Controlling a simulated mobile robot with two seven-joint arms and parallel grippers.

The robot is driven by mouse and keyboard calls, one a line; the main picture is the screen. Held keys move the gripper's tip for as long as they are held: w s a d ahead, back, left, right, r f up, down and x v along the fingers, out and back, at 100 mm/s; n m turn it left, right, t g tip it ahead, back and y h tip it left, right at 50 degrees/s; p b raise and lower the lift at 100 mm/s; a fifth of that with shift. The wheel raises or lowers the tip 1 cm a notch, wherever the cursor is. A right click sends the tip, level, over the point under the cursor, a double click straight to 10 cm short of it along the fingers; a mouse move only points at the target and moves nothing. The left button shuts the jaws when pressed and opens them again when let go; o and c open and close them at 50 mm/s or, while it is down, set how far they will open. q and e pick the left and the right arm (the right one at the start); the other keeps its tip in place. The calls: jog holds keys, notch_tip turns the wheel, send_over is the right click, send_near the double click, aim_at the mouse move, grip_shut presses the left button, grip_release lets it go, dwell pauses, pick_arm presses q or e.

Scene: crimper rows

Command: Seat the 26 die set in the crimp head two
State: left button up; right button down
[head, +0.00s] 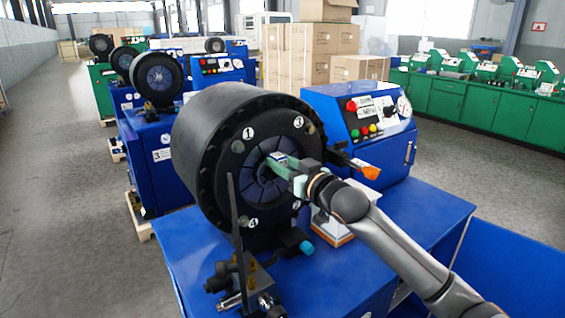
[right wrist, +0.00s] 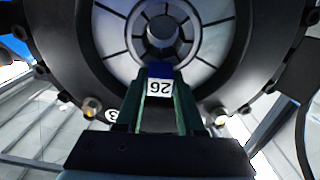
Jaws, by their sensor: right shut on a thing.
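The 26 die set is a small block with a white label reading 26, upside down in the right wrist view (right wrist: 160,87), and blue at its far end. It also shows in the head view (head: 279,156). My right gripper (head: 287,166) is shut on it, its green fingers (right wrist: 160,108) on either side. The die set is in front of the grey segmented centre of the big black crimp head (head: 213,112), just below the central hub in the right wrist view (right wrist: 160,30). I cannot tell whether it touches. Labels 1, 3 and 4 show on the face; a lower-right one is unclear. My left gripper is not in view.
A blue control box (head: 365,125) with buttons and a gauge stands right of the head. An orange-tipped piece (head: 366,170) juts out near my right arm. A thin upright rod (head: 234,215) and fittings stand in front. More crimpers (head: 157,78) stand behind.

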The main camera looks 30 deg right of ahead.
jog(key=shift+w+a+r, duration=0.1)
jog(key=shift+w+r, duration=0.3)
jog(key=shift+r, duration=0.15)
jog(key=c, duration=0.9)
grip_release()
jog(key=shift+c, duration=0.2)
jog(key=o, duration=0.4)
jog(key=shift+f, duration=0.2)
jog(key=shift+o, duration=0.5)
jog(key=shift+f, duration=0.6)
jog(key=s+b, duration=0.3)
jog(key=s, duration=0.9)
jog(key=shift+s+d+r, duration=0.3)
jog(key=shift+d+r, duration=0.1)
jog(key=shift+d, duration=0.05)
